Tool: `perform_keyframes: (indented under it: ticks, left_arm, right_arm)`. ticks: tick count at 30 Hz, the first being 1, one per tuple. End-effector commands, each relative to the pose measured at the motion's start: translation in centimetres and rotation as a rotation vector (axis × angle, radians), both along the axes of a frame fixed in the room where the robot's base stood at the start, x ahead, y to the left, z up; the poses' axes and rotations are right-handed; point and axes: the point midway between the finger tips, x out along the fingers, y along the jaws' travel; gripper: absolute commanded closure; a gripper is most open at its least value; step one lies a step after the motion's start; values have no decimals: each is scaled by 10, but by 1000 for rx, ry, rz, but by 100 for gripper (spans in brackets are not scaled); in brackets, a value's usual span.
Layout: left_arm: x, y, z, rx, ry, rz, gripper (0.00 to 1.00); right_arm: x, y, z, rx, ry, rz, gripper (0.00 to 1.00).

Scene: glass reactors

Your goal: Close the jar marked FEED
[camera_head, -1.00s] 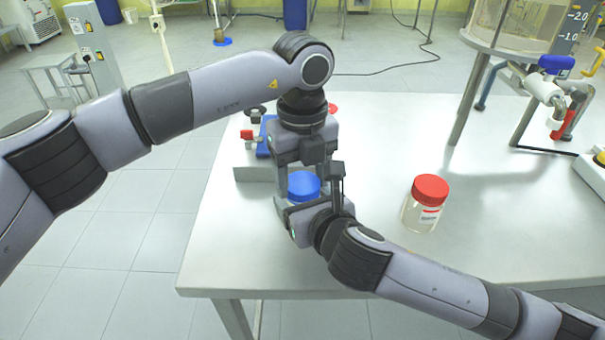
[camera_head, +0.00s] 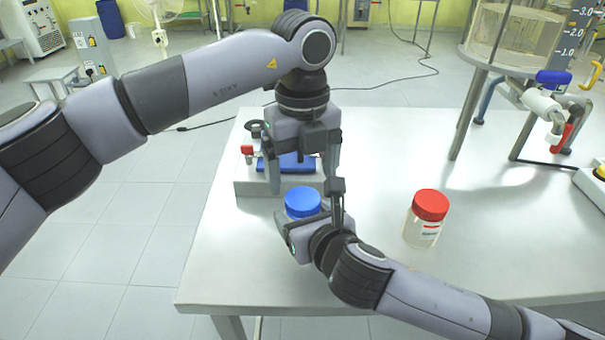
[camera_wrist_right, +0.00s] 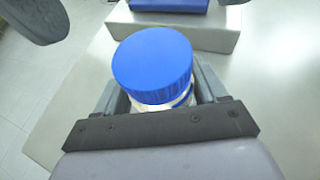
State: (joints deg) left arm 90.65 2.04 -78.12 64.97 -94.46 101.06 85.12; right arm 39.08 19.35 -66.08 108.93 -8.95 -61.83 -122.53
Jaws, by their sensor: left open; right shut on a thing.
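A jar with a blue lid (camera_head: 303,201) stands on the steel table, and its lid sits on top of it. My right gripper (camera_head: 304,226) is shut around this jar below the lid. The right wrist view shows the blue lid (camera_wrist_right: 153,64) between the fingers, with a little of the clear jar under it. My left gripper (camera_head: 303,180) is open above and behind the blue lid, pointing down, apart from it. A clear jar with a red lid (camera_head: 428,217) stands to the right. No FEED mark is legible.
A grey device with a blue top (camera_head: 250,185) and a red knob stands behind the held jar. A glass vessel on a metal frame (camera_head: 513,40) with valves stands at the back right. The table's front (camera_head: 260,285) is clear.

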Motion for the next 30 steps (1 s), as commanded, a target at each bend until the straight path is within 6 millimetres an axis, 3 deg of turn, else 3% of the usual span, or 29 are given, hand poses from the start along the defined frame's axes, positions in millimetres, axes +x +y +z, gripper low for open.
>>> perform_keyframes:
  ticks: [1, 2, 9, 13, 24, 30]
  left_arm:
    - [0, 0, 0, 0, 0, 0, 7]
    - [0, 0, 0, 0, 0, 0, 0]
    - [0, 0, 0, 0, 0, 0, 0]
    - [0, 0, 10, 0, -2, 0, 0]
    - [0, -1, 86, -1, -4, 1, 0]
    - [0, 0, 113, 0, -2, 0, 0]
  right_arm:
    - [0, 0, 0, 0, 0, 0, 100]
    - [0, 0, 0, 0, 0, 0, 100]
    - [0, 0, 0, 0, 0, 0, 100]
    - [0, 0, 0, 0, 0, 0, 100]
    - [0, 0, 0, 0, 0, 0, 100]
    - [0, 0, 0, 0, 0, 0, 100]
